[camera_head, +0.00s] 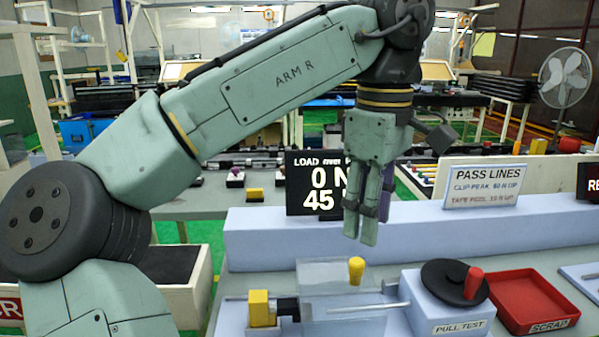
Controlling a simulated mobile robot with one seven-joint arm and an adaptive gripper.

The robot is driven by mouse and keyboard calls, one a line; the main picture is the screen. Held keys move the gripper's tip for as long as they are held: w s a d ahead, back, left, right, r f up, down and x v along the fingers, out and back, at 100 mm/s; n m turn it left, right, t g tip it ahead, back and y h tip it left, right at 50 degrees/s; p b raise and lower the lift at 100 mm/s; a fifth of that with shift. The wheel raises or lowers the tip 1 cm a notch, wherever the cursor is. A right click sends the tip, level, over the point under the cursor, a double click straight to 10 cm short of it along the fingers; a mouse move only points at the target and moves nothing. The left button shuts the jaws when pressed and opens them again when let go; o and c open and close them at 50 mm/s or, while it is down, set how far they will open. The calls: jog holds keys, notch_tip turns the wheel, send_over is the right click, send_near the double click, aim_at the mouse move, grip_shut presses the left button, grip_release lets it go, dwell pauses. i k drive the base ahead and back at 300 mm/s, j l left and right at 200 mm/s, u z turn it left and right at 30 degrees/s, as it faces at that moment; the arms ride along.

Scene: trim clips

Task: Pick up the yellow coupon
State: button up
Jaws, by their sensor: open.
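My gripper (360,236) hangs fingers-down from my arm, open, above the light-blue ledge in front of the load display. I see nothing between its fingers, though one finger partly hides the other. A yellow block (262,308) sits at the left end of the pull-test fixture (345,309), below and left of my gripper, against a black clamp. A smaller yellow piece (254,194) lies on the bench behind the ledge. I cannot tell which of the two is the coupon. A purple piece (385,205) shows just behind the fingers; whether they touch is unclear.
The load display (315,183) reads 0 N and 45 and stands by the ledge (270,238). A yellow-knobbed lever (356,270) rises from the fixture. To its right are a black wheel with a red knob (473,283) and the red scrap tray (531,300). A pass-lines sign (484,186) stands behind.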

aim_at(262, 313)
jog(key=k, duration=0.85)
